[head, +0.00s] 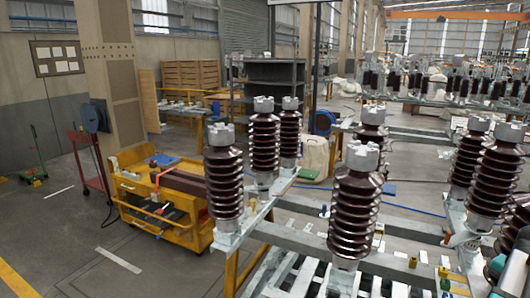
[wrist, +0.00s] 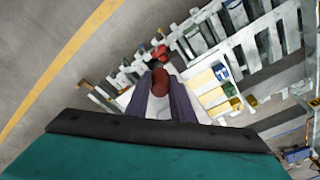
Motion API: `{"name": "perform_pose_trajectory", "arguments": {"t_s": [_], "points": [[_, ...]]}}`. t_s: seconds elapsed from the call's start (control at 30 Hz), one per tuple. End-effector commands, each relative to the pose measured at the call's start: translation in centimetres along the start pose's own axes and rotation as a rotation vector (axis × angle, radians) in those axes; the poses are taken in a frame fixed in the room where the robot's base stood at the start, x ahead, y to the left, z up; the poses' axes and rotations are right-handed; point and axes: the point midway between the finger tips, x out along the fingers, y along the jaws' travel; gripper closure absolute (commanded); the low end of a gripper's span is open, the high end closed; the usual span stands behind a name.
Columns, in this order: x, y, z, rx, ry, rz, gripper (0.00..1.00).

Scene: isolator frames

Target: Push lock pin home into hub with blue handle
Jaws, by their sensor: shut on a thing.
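In the wrist view my gripper (wrist: 168,106) has its two dark fingers close together. A red-brown rounded piece (wrist: 160,82) sits between the fingertips, and I take it as the thing held. A smaller bright red part (wrist: 158,52) lies just beyond it. A small blue part (wrist: 221,72), possibly the blue handle, lies to the right of the fingertips, apart from them, by yellow blocks (wrist: 212,97). In the head view a small blue part (head: 446,284) shows low at the right. I cannot make out the lock pin or the hub bore.
Brown ribbed isolators (head: 354,205) stand upright on grey steel frames (head: 295,236). More isolators (head: 485,170) crowd the right side. A yellow cart (head: 180,228) stands at the left. Grey floor (head: 60,230) is open at far left. Pale slats (wrist: 270,45) lie beyond the gripper.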

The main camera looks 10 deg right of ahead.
Motion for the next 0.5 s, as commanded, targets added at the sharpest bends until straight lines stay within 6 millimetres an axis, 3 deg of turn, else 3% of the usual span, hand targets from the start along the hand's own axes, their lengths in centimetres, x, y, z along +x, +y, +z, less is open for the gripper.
{"name": "perform_pose_trajectory", "arguments": {"t_s": [0.5], "points": [[-0.1, -5.3, 2.1, -0.087, 0.002, -0.012, 1.00]]}}
